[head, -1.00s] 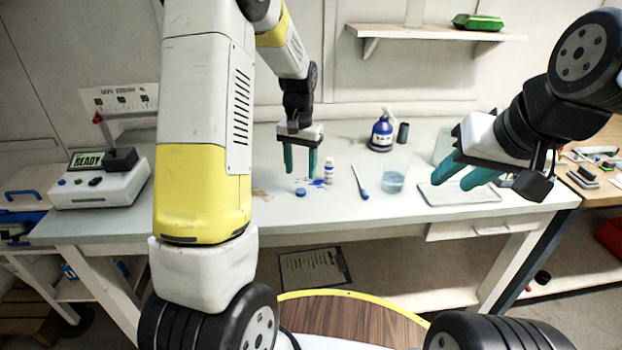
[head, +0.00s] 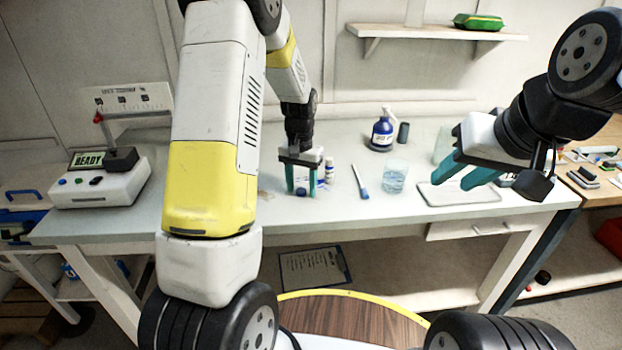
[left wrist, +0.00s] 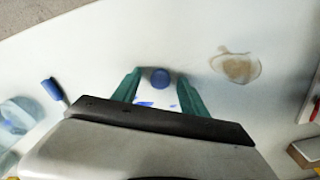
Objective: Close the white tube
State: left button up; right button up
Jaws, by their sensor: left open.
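A small blue cap (head: 301,191) lies on the white table. A small white tube (head: 329,171) stands upright just right of my left gripper; I cannot tell details of its top. My left gripper (head: 302,188) points down, open, with its green fingers on either side of the cap. In the left wrist view the cap (left wrist: 160,78) shows between the fingertips (left wrist: 159,75); I cannot tell whether they touch it. My right gripper (head: 454,178) hangs open and empty over the right of the table.
A blue pump bottle (head: 382,134) is behind. A white tray (head: 460,195) lies at right, and a READY device (head: 98,186) at left. A brown stain (left wrist: 238,68) marks the table.

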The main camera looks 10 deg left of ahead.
aim_at(301, 192)
pick_arm(q)
grip_shut()
dwell(0.3)
jog(key=shift+r, duration=0.5)
jog(key=r, duration=0.2)
jog(key=shift+s+r, duration=0.35)
jog(key=shift+s, duration=0.05)
jog(key=s+d+r, duration=0.1)
jog(key=s, duration=1.4)
jog(key=shift+d+r, duration=0.15)
jog(key=shift+d, duration=0.1)
